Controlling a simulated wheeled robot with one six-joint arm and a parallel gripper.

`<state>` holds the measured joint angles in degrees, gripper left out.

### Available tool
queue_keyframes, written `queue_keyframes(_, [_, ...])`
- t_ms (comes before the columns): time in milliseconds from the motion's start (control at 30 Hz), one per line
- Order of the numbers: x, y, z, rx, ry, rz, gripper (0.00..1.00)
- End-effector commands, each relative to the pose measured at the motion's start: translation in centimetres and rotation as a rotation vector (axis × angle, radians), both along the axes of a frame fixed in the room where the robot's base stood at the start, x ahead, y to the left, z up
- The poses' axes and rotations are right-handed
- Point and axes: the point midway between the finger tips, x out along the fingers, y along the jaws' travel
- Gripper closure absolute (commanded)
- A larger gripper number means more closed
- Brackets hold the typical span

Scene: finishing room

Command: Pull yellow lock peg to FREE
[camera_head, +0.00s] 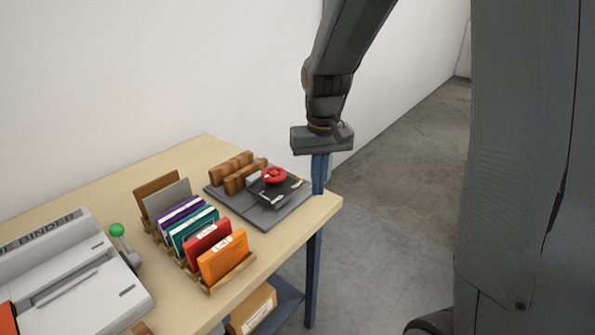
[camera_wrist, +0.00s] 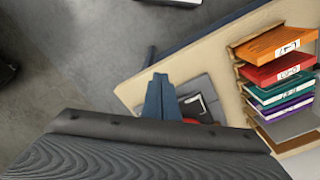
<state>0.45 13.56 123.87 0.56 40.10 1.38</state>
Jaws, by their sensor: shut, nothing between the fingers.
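I cannot make out a yellow lock peg or the word FREE in either view. A grey fixture plate (camera_head: 262,219) lies at the table's far right corner. It bears a dark block (camera_head: 284,188) with a red round knob (camera_head: 274,174) and small pale marks or parts. My gripper (camera_head: 319,190) points down just right of the fixture, its blue fingers together and empty. In the wrist view the closed fingers (camera_wrist: 158,78) hide part of the plate (camera_wrist: 193,84) and most of the red knob (camera_wrist: 190,121).
Two brown wooden blocks (camera_head: 243,178) stand on the plate's back side. A wooden rack of colored books (camera_head: 208,243) stands in front of it. A white binder machine (camera_head: 75,275) with a green-knobbed lever (camera_head: 117,230) is at left. Open floor (camera_head: 400,190) lies right of the table.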

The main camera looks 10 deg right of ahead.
Motion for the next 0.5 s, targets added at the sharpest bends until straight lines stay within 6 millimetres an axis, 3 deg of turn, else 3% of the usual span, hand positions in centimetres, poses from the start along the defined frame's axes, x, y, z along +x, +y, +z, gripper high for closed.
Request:
queue_keyframes(33, [3.0,-0.1,-0.3,0.002,0.016,-0.009,1.0])
queue_keyframes(200, [11.2,-0.4,0.2,0.008,0.079,-0.036,1.0])
queue_keyframes(500, [22.5,-1.1,0.1,0.016,0.189,-0.08,1.0])
